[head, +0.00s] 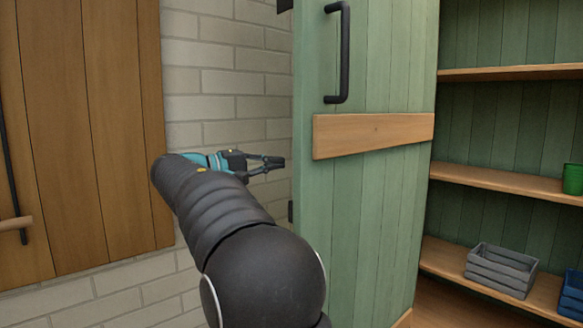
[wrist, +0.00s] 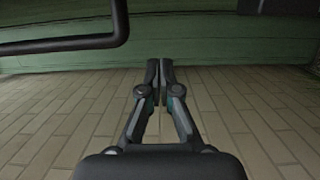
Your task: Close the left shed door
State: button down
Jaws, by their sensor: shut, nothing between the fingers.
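The left shed door (head: 385,215) is green planked wood with a pale wooden crossbar (head: 372,134) and a black bar handle (head: 341,55). It stands open, showing the shed's inside to its right. My gripper (head: 280,162) is shut and empty, left of the door's left edge and in front of the brick wall, below the handle's height. I see no contact with the door.
Shed shelves (head: 510,180) on the right hold a green pot (head: 573,180), a grey crate (head: 500,270) and a blue crate (head: 572,295). A brown wooden panel (head: 85,140) is on the left. The pale brick wall (head: 225,80) lies behind my gripper.

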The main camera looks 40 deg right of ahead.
aim_at(319, 163)
jog(key=shift+s+d+b, duration=0.1)
jog(key=shift+s+d, duration=0.75)
jog(key=shift+d, duration=0.75)
jog(key=shift+s+d+b, duration=0.1)
jog(key=shift+s+d, duration=0.8)
jog(key=shift+d, duration=0.65)
jog(key=shift+s+d+b, duration=0.1)
jog(key=shift+s+d, duration=0.75)
jog(key=shift+d, duration=0.75)
